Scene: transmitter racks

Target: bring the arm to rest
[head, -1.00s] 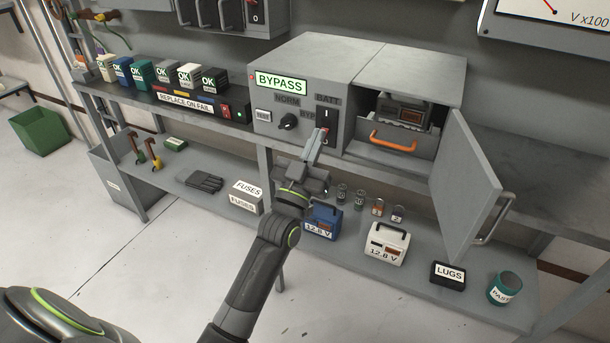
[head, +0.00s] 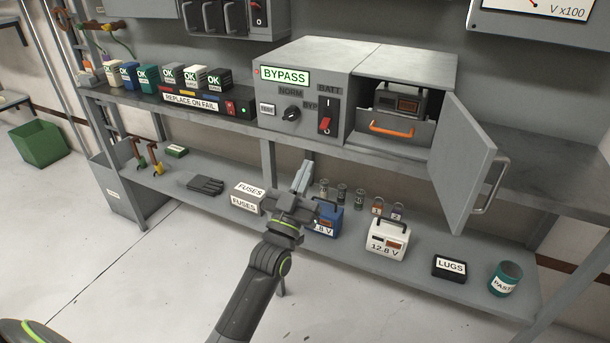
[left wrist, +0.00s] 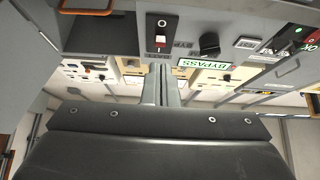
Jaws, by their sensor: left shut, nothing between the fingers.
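My left gripper (head: 302,178) is shut and empty, in front of the lower shelf, below the grey cabinet (head: 300,62). Its fingers (left wrist: 160,88) also show shut in the left wrist view, pointing toward the cabinet, apart from it. The cabinet's display reads BYPASS (head: 285,76). The red BATT switch (head: 326,123) and the black knob (head: 291,114) are on its front; both also show in the left wrist view. My right gripper is not in view.
The cabinet door (head: 465,165) stands open at the right, beside a drawer with an orange handle (head: 393,130). A blue battery (head: 328,218), partly behind my gripper, a white battery (head: 387,237), a FUSES box (head: 247,198) and a LUGS box (head: 449,268) stand on the lower shelf.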

